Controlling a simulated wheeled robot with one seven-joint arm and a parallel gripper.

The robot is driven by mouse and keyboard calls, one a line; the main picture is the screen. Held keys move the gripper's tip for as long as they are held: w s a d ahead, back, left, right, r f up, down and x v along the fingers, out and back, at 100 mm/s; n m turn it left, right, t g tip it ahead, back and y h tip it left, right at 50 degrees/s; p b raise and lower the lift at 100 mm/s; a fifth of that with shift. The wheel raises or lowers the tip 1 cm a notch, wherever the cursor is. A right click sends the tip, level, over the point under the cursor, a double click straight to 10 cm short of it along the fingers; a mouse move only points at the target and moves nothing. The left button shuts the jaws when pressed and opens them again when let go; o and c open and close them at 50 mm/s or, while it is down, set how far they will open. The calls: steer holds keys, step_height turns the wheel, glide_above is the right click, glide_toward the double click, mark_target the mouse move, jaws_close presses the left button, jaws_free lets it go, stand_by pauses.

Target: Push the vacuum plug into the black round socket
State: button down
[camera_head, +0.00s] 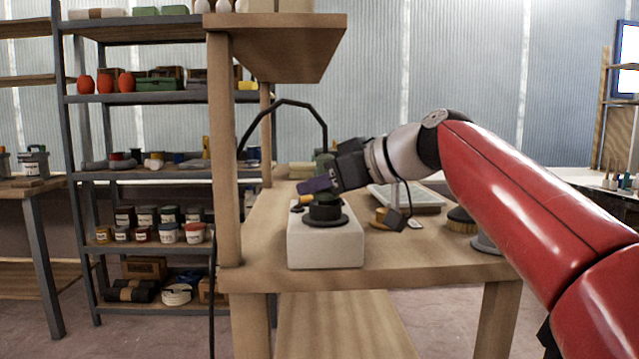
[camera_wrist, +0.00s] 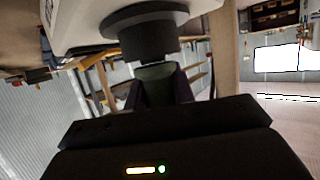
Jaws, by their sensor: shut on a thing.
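The black round socket (camera_head: 325,209) stands up from the top of a white block (camera_head: 326,249) at the bench's front left; its wide flange and short cylinder also show in the wrist view (camera_wrist: 150,40). My gripper (camera_head: 316,184) is just above the socket in the head view. In the wrist view its fingers (camera_wrist: 160,88) are shut on the dark green vacuum plug (camera_wrist: 157,73). The plug's front end lies right by the socket's cylinder, roughly in line with it. I cannot tell whether they touch or whether the tip is inside. In the head view the fingers mostly hide the plug.
A black hose (camera_head: 285,103) arches behind my gripper. A wooden post (camera_head: 225,150) and upper shelf (camera_head: 280,45) stand at the left. A grey tray (camera_head: 425,200) and a brush (camera_head: 461,220) lie to the right on the wooden bench (camera_head: 430,262).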

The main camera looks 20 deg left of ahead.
steer(key=c, duration=1.1)
jaws_free()
steer(key=shift+a+f, duration=0.1)
steer(key=shift+f, duration=0.45)
steer(key=shift+r, duration=0.15)
